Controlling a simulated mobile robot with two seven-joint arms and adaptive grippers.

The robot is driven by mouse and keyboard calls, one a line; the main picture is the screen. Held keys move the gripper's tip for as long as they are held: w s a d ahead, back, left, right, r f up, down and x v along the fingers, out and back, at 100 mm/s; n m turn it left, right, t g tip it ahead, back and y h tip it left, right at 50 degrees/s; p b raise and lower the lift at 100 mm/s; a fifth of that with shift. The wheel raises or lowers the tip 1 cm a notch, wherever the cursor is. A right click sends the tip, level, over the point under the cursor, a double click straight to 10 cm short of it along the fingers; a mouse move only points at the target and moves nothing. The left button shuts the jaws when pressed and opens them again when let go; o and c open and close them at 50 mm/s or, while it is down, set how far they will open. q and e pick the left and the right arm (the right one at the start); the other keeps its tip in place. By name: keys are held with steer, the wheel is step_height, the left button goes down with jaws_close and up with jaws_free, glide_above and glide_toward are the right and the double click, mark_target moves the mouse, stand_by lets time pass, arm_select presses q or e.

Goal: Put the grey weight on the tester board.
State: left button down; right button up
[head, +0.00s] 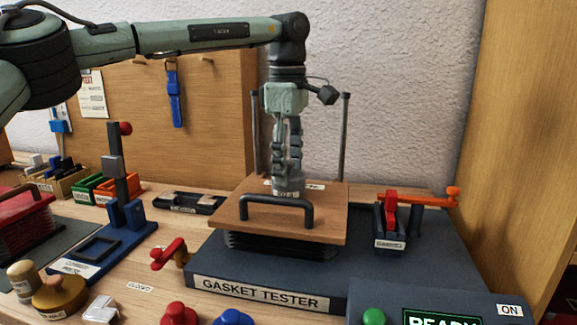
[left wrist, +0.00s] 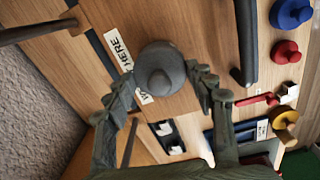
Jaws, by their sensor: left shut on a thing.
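The grey weight (head: 287,189) is between the fingers of my left gripper (head: 288,168), which points straight down and is shut on it. In the left wrist view the rounded grey weight (left wrist: 160,70) sits between the two fingers (left wrist: 162,84). It is over the far part of the wooden tester board (head: 232,213), behind the black handle (head: 277,203). A white label (left wrist: 118,48) on the board is partly covered by the weight. The weight's base is at or very close to the board; I cannot tell whether it touches. My right gripper is not in view.
The board lies on a black bellows on the gasket tester (head: 260,291). Two upright posts (head: 344,135) stand behind it. A red clamp (head: 390,212) with an orange lever is at the right, a red lever (head: 168,254) at the left. A blue stand (head: 124,215) is further left.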

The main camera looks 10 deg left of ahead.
arm_select(q)
steer(key=shift+f, duration=0.15)
steer(key=shift+f, duration=0.15)
steer(key=c, duration=0.6)
jaws_free()
steer(key=shift+f, duration=0.1)
step_height(320, 180, up, 8)
steer(key=shift+s+f, duration=0.1)
steer(key=shift+s, duration=0.05)
